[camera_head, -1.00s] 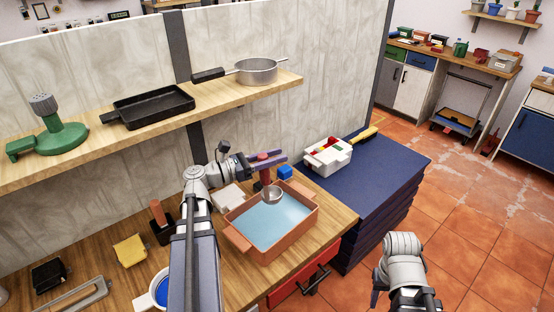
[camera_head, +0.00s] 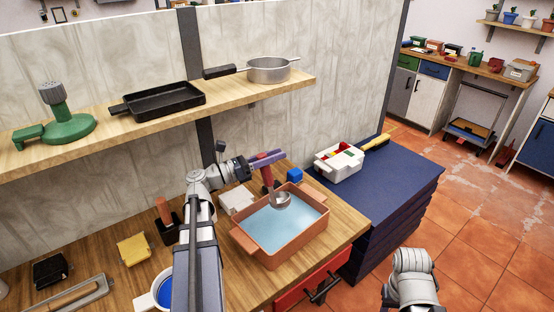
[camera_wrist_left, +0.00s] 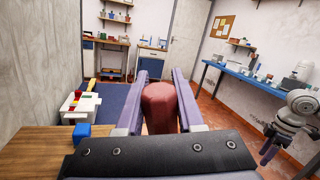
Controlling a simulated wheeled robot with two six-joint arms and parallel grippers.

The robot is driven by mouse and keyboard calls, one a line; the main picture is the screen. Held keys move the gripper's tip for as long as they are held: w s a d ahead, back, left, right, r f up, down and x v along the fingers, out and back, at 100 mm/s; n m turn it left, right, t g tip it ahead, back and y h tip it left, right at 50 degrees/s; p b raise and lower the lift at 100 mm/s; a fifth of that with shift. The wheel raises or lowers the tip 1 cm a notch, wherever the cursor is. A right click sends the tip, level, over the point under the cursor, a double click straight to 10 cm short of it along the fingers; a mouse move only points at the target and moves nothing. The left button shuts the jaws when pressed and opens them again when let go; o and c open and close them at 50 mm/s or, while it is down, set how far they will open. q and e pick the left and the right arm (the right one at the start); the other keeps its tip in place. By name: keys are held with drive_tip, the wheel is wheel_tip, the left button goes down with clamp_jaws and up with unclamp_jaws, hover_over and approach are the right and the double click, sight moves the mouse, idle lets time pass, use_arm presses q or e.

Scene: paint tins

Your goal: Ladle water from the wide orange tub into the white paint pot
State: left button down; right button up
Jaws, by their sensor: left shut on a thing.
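The wide orange tub (camera_head: 283,248) stands on the wooden worktop and holds pale blue water. My left gripper (camera_head: 268,159) is above the tub's back edge, shut on the red handle of a ladle (camera_head: 267,176). The red handle also fills the gap between the fingers in the left wrist view (camera_wrist_left: 160,105). The ladle's grey bowl (camera_head: 281,200) is inside the tub's outline near its back wall; I cannot tell if it touches the water. The white paint pot (camera_head: 143,302) with blue inside is at the lower left, partly hidden by my left arm. My right gripper (camera_wrist_left: 268,151) shows only small in the wrist view.
A blue block (camera_head: 295,175) and a white box (camera_head: 236,199) sit beside the tub. A white crate (camera_head: 339,165) stands on the dark blue stack at right. A yellow sponge (camera_head: 133,249) and black holder lie left. The shelf with pans overhangs behind.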

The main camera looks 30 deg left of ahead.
sight(272, 181)
use_arm(q)
drive_tip(key=a+f+n+t+b, duration=0.1)
drive_tip(key=a+f+n+b, duration=0.1)
drive_tip(key=f+b, duration=0.8)
drive_tip(key=shift+w+a+f+b, duration=0.2)
drive_tip(key=shift+w+a+b, duration=0.25)
drive_tip(key=shift+b, duration=0.45)
idle(0.9)
drive_tip(key=shift+s+a, duration=0.1)
idle(0.4)
drive_tip(key=shift+s+d+r+m+g+p, duration=0.15)
drive_tip(key=shift+d+m+p, duration=0.25)
drive_tip(key=shift+d, duration=0.2)
drive_tip(key=shift+s+d+m+g+p, duration=0.15)
drive_tip(key=shift+d+m+p, duration=0.2)
drive_tip(key=shift+d, duration=0.25)
drive_tip(key=shift+a, duration=0.1)
drive_tip(key=shift+w, duration=0.1)
